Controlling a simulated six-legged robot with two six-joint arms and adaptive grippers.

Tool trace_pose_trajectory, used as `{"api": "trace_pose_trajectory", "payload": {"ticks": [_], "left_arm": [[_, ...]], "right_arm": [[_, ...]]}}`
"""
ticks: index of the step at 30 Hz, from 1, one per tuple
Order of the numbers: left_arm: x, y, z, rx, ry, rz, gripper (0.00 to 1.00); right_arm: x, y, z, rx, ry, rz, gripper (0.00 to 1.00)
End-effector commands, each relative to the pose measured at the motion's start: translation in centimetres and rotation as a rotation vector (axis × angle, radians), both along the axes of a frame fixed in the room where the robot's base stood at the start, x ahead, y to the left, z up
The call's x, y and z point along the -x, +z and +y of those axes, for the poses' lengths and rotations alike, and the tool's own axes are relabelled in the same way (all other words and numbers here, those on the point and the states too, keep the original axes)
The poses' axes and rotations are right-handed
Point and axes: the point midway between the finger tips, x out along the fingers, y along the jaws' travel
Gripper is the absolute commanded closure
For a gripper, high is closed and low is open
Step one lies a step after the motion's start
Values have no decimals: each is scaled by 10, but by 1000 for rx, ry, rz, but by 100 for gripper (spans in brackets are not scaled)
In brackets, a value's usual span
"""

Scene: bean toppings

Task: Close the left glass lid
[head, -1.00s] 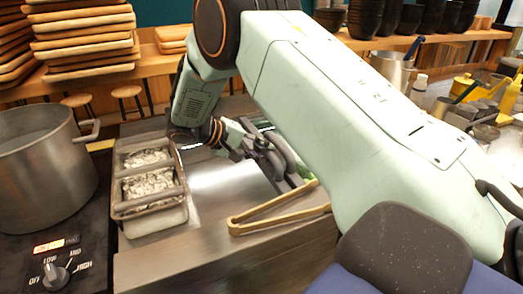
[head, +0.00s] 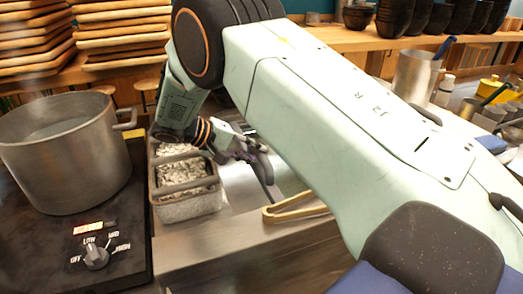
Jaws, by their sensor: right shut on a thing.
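A steel container (head: 190,209) stands left of centre, with pale shredded-looking contents (head: 185,172) in sections split by a grey bar. A rim or frame runs around its top. I cannot tell whether clear glass lies over it, and I cannot make out the left glass lid for certain. My right gripper (head: 258,165) is just right of the container, tilted downward. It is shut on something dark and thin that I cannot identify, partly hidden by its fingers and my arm. My left gripper is not in view.
A steel pot (head: 65,155) stands on a black stove (head: 70,245) at the left. Wooden tongs (head: 295,206) lie on the steel counter in front of my right gripper. Stacked wooden trays (head: 120,30) and black bowls (head: 400,20) stand behind. My right arm hides much of the middle.

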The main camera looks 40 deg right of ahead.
Motion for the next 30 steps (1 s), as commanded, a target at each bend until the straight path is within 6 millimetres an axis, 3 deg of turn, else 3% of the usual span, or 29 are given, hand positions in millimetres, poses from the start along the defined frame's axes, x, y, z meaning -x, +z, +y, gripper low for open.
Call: {"api": "trace_pose_trajectory", "payload": {"ticks": [3,13,14,21,30], "left_arm": [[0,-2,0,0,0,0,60],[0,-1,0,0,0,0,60],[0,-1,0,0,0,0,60],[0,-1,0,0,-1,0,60],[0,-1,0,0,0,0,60]], "right_arm": [[-3,0,12,2,0,2,100],[-2,0,12,2,-1,4,100],[-2,0,12,2,-1,4,76],[-3,1,13,1,-1,2,56],[-4,1,15,2,1,1,55]]}}
